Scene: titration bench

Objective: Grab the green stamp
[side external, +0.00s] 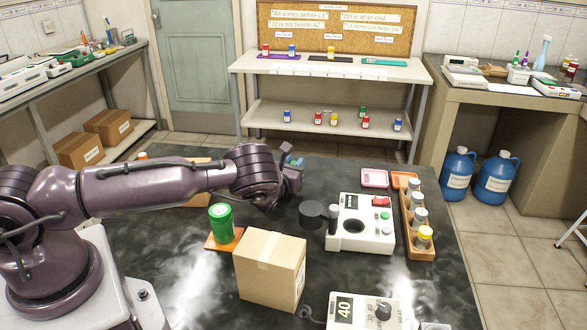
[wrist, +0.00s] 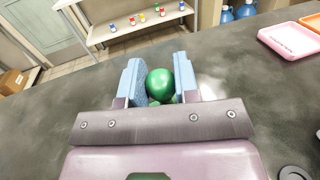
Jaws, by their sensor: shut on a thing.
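The green stamp (wrist: 160,84) shows in the wrist view as a round, glossy green knob between the two blue finger pads. My gripper (wrist: 160,80) is shut on it, with one pad on each side. The lower part of the stamp is mostly hidden by the gripper. In the side external view my gripper (side external: 291,160) is over the back middle of the dark bench, and the stamp cannot be made out there.
A green canister (side external: 221,224) on an orange coaster and a cardboard box (side external: 270,270) stand in front of my gripper. A white titration device (side external: 360,225), a wooden rack of vials (side external: 418,225) and a pink tray (side external: 374,178) are to the right. The bench's back middle looks clear.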

